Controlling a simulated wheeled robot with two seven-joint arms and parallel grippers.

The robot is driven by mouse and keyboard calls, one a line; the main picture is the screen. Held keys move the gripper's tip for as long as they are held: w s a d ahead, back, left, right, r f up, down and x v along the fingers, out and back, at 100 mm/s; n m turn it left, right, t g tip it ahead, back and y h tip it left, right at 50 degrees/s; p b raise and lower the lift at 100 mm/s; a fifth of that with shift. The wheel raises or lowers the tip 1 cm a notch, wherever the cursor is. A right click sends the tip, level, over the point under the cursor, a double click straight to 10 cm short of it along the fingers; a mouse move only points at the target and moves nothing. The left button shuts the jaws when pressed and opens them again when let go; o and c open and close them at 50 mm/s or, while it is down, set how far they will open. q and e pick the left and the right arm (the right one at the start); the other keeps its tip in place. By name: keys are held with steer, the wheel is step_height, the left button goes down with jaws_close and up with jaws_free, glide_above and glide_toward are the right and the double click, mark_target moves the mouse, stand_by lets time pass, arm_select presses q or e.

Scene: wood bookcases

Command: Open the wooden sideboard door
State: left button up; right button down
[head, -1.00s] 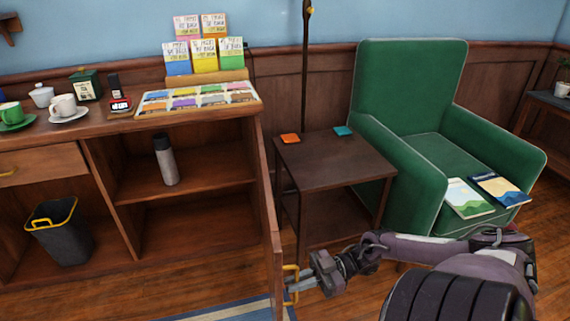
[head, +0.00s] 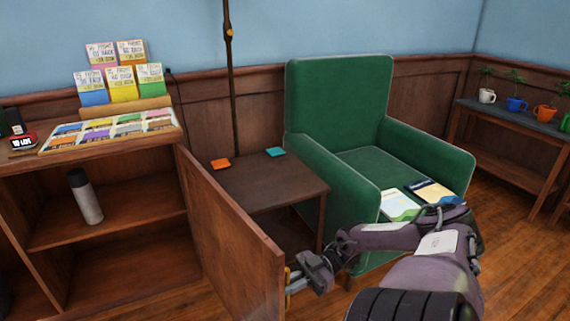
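The wooden sideboard (head: 95,176) stands at the left of the head view with its shelves exposed. Its door (head: 235,243) is swung wide open, hinged at the sideboard's right side and reaching toward me. My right gripper (head: 292,283) is at the door's free edge, on its outer face, where the yellow handle was seen. The handle is now mostly hidden behind the door edge and fingers, so I cannot tell whether the fingers are closed around it. My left gripper is not in view.
A dark side table (head: 268,183) with orange and teal coasters stands just behind the door. A green armchair (head: 340,105) with two books is to the right. A grey bottle (head: 86,197) stands on the sideboard shelf. Potted plants stand on a far-right table (head: 515,122).

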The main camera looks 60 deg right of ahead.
steer(key=shift+f, duration=0.1)
steer(key=c, duration=1.6)
jaws_free()
steer(key=shift+c, duration=0.2)
steer(key=shift+d, duration=0.1)
